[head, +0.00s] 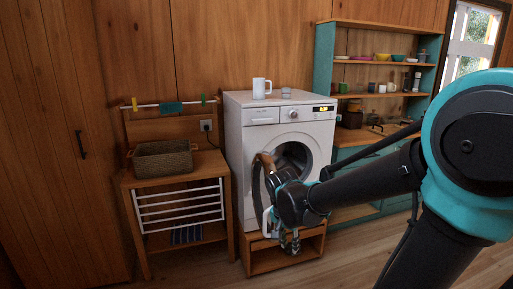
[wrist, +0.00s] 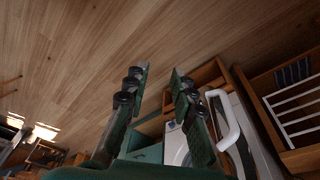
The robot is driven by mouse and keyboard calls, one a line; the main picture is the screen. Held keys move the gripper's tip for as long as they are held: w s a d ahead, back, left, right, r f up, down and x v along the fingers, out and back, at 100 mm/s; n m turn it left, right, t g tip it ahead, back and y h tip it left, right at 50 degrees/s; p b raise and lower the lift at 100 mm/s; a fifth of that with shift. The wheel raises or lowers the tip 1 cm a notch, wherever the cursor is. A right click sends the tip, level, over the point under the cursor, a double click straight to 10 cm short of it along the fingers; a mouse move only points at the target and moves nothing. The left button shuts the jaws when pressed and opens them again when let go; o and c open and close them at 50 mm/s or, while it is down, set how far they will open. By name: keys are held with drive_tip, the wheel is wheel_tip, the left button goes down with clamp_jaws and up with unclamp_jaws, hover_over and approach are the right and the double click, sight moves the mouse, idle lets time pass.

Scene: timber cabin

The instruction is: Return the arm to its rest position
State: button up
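My arm reaches in from the right in the head view, and my gripper (head: 289,243) hangs low before the white washing machine (head: 254,140). In the wrist view my gripper (wrist: 158,74) has its two dark green fingers spread, with nothing between them. The washer's round door (head: 257,190) stands open, partly hidden by my wrist. A white curved bar (wrist: 226,120) shows just right of the right finger in the wrist view; I cannot tell if they touch.
A wooden stand (head: 136,184) with a wicker basket (head: 163,160) is to the left. A teal shelf unit (head: 324,60) is behind my arm. Open floor shows in the wrist view (wrist: 70,60).

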drive_tip(key=s+d+f+n+t+y, duration=0.1)
drive_tip(key=s+d+f+n+t, duration=0.1)
drive_tip(key=s+d+f+n, duration=0.3)
drive_tip(key=s+d+n, duration=0.1)
drive_tip(key=d+n, duration=0.1)
drive_tip(key=d, duration=0.1)
drive_tip(key=shift+s+d+f+n+y, duration=0.3)
drive_tip(key=shift+s+y, duration=0.05)
drive_tip(key=shift+y, duration=0.05)
